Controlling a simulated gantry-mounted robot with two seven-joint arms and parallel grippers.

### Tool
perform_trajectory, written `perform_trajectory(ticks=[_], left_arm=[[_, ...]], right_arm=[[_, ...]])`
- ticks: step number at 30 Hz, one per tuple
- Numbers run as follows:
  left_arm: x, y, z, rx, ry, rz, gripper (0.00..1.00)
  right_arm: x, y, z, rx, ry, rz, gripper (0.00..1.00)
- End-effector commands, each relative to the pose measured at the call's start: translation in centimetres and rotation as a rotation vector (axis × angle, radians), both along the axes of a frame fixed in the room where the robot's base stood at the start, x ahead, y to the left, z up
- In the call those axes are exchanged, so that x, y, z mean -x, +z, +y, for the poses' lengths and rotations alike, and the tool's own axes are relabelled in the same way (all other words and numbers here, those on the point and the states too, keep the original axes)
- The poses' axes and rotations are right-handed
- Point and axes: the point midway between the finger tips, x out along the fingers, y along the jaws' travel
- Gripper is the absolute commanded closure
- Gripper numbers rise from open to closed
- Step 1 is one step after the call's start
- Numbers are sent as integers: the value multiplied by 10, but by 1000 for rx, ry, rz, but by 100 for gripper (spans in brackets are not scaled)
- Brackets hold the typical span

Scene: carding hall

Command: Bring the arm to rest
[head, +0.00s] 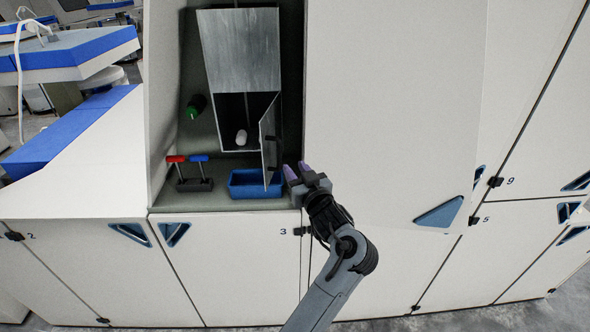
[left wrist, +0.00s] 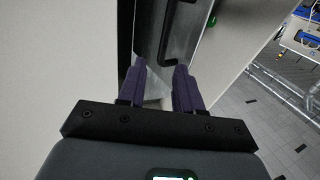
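My left gripper (head: 296,172) is at the lower right corner of the open recess in the head view, just right of the open metal door (head: 269,135). In the left wrist view its two purple fingers (left wrist: 160,66) stand apart with nothing held between them. A dark bar handle (left wrist: 175,38) on the door shows just beyond the fingertips; I see no clear contact with it. The grey metal box (head: 240,50) stands in the recess with its door swung open. A white bobbin-like piece (head: 241,137) lies inside it. My right gripper is in neither view.
A blue tray (head: 244,190) sits below the box, close to the door. A rack (head: 194,185) holding a red-handled and a blue-handled tool stands left of it. A green piece (head: 196,106) lies left of the box. White machine panels (head: 390,90) flank the recess.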

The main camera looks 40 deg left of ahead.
Motion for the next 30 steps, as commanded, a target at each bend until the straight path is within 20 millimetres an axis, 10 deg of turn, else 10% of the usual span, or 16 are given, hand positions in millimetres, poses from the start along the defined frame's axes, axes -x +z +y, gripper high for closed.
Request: perform_trajectory(ticks=[13,21,30], left_arm=[[5,-21,1,-1,1,41,65],[67,-134,29,-60,25,273,65],[163,-217,35,-60,-273,480,65]], right_arm=[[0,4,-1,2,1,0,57],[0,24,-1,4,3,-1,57],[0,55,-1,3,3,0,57]])
